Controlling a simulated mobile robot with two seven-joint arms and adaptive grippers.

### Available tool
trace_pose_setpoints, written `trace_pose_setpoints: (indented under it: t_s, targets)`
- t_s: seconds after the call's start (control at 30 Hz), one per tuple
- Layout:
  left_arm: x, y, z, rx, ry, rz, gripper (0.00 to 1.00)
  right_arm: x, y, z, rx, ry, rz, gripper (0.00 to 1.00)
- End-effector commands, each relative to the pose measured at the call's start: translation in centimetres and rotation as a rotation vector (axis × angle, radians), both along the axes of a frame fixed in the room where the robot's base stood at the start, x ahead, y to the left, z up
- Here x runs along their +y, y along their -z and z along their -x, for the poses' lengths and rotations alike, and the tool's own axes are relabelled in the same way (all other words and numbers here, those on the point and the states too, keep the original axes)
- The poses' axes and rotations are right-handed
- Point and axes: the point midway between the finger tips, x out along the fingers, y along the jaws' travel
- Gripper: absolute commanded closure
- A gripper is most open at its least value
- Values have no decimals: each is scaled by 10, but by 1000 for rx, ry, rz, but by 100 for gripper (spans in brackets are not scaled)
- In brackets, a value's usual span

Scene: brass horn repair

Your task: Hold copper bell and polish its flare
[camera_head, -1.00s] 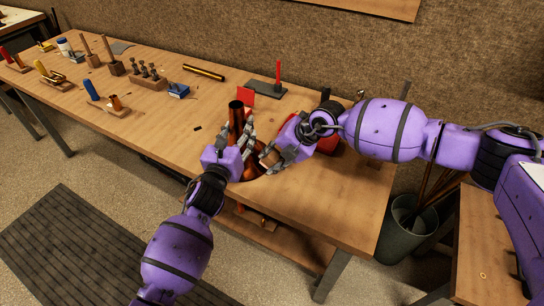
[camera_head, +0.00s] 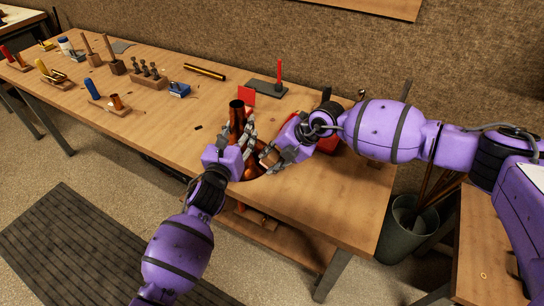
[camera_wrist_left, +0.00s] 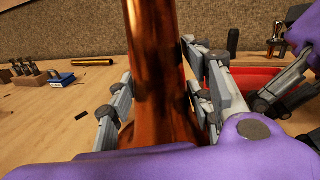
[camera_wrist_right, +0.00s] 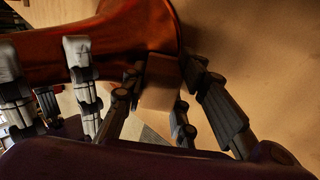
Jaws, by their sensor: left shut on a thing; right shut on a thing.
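The copper bell (camera_head: 237,113) stands with its narrow tube up and its flare low, near the table's front edge. My left gripper (camera_head: 240,138) is shut around its tube; in the left wrist view the copper tube (camera_wrist_left: 158,70) passes between the fingers. My right gripper (camera_head: 272,156) is on the bell's right side, low by the flare. In the right wrist view it is shut on a small tan block (camera_wrist_right: 159,82), close against the copper flare (camera_wrist_right: 120,35). Whether the block touches the flare is unclear. Fingers hide part of the bell.
A red tray (camera_wrist_left: 262,82) lies behind my right gripper. Several tools in wooden holders are at the far left. The table's left middle is mostly clear.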

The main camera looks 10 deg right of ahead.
Motion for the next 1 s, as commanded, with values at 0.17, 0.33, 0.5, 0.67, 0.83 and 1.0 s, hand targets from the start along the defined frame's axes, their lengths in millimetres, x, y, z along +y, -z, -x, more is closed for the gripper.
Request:
trace_pose_setpoints:
  t_s: [0.17,0.33,0.5,0.67,0.83,1.0]
  targets:
    - [1,10,2,13,-3,-12,91,1,3,0,1,0,-1,94]
    - [1,10,2,14,-3,-12,91,2,4,-1,1,0,-1,94]
    - [1,10,2,14,-3,-12,91,2,5,-1,1,0,-1,94]
    - [1,10,2,13,-3,-12,91,3,6,-2,1,0,-1,94]
    - [1,10,2,13,-3,-12,91,4,7,-2,2,0,-1,94]
    - [1,10,2,13,-3,-12,91,4,8,-2,1,0,-1,94]
